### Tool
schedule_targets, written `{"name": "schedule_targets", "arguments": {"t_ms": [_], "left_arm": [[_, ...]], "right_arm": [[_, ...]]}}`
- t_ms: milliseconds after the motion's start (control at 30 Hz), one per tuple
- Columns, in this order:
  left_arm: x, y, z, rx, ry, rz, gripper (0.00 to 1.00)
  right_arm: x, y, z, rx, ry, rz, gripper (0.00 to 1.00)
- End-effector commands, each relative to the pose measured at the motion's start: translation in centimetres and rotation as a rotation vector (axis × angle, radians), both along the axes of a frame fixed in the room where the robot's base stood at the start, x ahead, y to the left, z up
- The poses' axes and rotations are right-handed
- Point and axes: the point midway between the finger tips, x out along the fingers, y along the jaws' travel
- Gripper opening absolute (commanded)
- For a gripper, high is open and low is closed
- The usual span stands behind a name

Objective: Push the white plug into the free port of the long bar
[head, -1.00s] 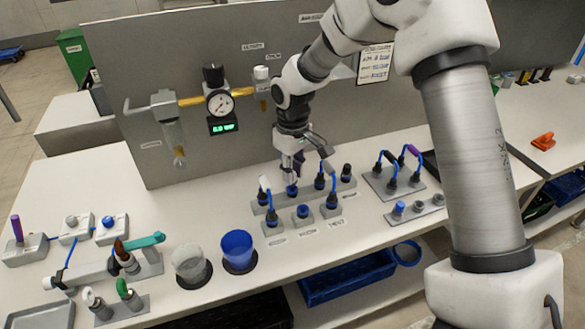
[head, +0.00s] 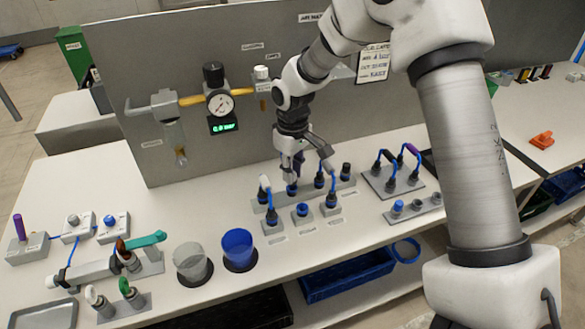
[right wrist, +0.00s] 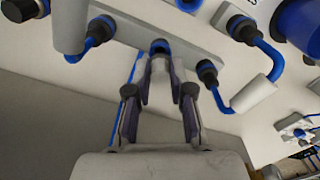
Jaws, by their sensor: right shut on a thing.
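The long bar (head: 341,187) lies on the white table below the grey panel, with dark connectors and blue hoses along it. My right gripper (head: 291,181) points down at the bar, above a blue-ringed port. In the right wrist view the bar (right wrist: 183,42) crosses the top. There my right gripper (right wrist: 161,76) is shut on a pale piece, apparently the white plug (right wrist: 160,70). Its tip is in line with the blue-ringed port (right wrist: 159,46); how deep it sits I cannot tell. The fingers partly hide it. My left gripper is not in view.
Hoses with pale sleeves (right wrist: 253,94) stand close on both sides of the fingers. Small connector blocks (head: 302,214) stand in front of the bar. The gauge display (head: 222,125) is lit green.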

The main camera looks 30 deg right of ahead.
Motion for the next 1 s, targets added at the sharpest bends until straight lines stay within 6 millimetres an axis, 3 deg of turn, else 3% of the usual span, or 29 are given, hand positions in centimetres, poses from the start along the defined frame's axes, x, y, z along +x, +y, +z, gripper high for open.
{"name": "schedule_targets", "arguments": {"t_ms": [1000], "left_arm": [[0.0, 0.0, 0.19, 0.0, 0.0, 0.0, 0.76]], "right_arm": [[0.02, 0.0, -0.93, 0.0, 0.0, 0.0, 0.01]]}}
